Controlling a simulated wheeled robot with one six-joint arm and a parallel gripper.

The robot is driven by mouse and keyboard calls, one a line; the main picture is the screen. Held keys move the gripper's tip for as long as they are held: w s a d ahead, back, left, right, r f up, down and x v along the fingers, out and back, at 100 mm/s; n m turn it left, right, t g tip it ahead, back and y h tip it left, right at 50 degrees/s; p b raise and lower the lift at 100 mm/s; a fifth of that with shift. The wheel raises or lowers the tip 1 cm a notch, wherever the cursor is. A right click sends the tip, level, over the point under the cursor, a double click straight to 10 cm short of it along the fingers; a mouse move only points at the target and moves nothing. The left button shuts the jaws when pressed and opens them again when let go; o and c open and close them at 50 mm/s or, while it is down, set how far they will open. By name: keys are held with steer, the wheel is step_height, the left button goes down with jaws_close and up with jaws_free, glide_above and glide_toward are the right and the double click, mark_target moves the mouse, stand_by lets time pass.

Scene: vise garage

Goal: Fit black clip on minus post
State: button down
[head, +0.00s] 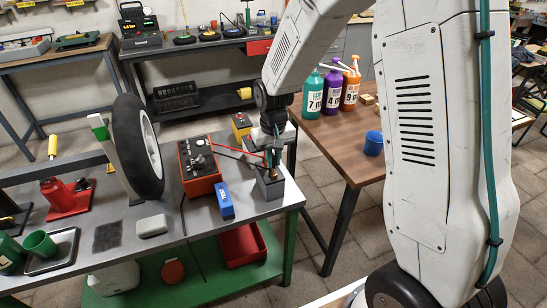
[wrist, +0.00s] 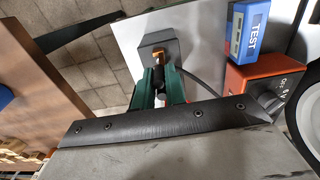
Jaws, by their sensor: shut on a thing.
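My gripper (head: 272,160) is at the right end of the metal bench, pointing down over a small grey block (head: 269,187). In the wrist view its green fingers (wrist: 160,88) are shut on the black clip (wrist: 157,76). The clip's copper-coloured jaws (wrist: 157,58) are over the top of the grey block (wrist: 146,45). The minus post itself is not clear in either view, so I cannot tell whether the jaws are around it. A dark cable (wrist: 203,84) runs from near the clip towards the orange charger box (wrist: 258,86).
The orange box (head: 199,165) stands left of my gripper, with a blue tester (head: 224,200) in front. A red lead (head: 236,151) crosses from the box. A wheel (head: 138,148) stands further left. A wooden table (head: 335,125) with bottles (head: 333,92) is at right.

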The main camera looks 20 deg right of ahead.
steer(key=c, duration=0.8)
jaws_free()
steer(key=shift+r, duration=4)
steer(key=shift+s, duration=0.1)
steer(key=s+d+r, duration=0.1)
steer(key=s+r, duration=0.3)
steer(key=s, duration=0.6)
steer(key=s+d+r+t, duration=0.1)
steer(key=s+r, duration=0.4)
steer(key=s, duration=0.4)
steer(key=s+d+r, duration=0.1)
steer(key=s+r, duration=0.3)
steer(key=s, duration=0.6)
steer(key=shift+s+r, duration=0.25)
steer(key=shift+s, duration=0.1)
